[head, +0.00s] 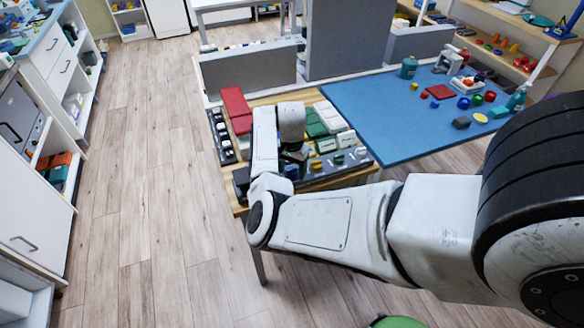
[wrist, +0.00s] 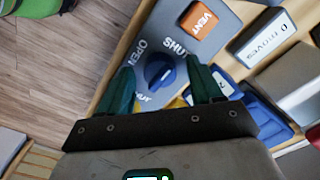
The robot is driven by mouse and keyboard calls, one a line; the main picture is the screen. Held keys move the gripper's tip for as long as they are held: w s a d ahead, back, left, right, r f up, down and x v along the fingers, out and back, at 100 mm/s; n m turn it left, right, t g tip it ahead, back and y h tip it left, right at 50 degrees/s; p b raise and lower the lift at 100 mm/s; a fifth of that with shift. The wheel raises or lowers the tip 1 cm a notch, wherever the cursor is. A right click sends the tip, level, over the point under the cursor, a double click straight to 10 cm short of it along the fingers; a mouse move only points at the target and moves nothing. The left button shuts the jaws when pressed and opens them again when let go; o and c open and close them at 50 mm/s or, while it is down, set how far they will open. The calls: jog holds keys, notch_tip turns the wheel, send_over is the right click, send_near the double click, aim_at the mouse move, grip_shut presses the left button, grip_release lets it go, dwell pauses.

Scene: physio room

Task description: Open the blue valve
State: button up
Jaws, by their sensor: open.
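The blue valve (wrist: 159,72) is a round knob with a raised grip on a grey panel (wrist: 222,42). White words OPEN and SHUT are printed around it, and another word below is partly hidden. The knob's grip slants towards the upper right; which word it marks is hard to tell. My gripper (wrist: 161,66) is open, with one dark green finger on each side of the knob. Whether the fingers touch it I cannot tell. In the head view my gripper is mostly hidden by my own arm above the table (head: 268,98).
An orange VENT block (wrist: 199,19) sits beyond the valve. A white labelled block (wrist: 263,38) stands to the right. In the head view, yellow (head: 316,165) and green (head: 339,159) knobs sit close by, and red blocks (head: 235,102) lie at the left. The floor (head: 150,180) at left is clear.

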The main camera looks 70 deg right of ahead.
jog(key=c, duration=1.1)
jog(key=shift+o, duration=0.2)
jog(key=shift+n, duration=0.3)
jog(key=n+p, duration=0.2)
jog(key=n, duration=0.1)
jog(key=shift+r+n, duration=0.1)
jog(key=shift+n, duration=0.2)
jog(key=n, duration=0.4)
jog(key=shift+p, duration=0.3)
jog(key=n, duration=0.5)
jog(key=shift+d, duration=0.1)
jog(key=shift+w+n, duration=0.1)
jog(key=shift+n, duration=2.2)
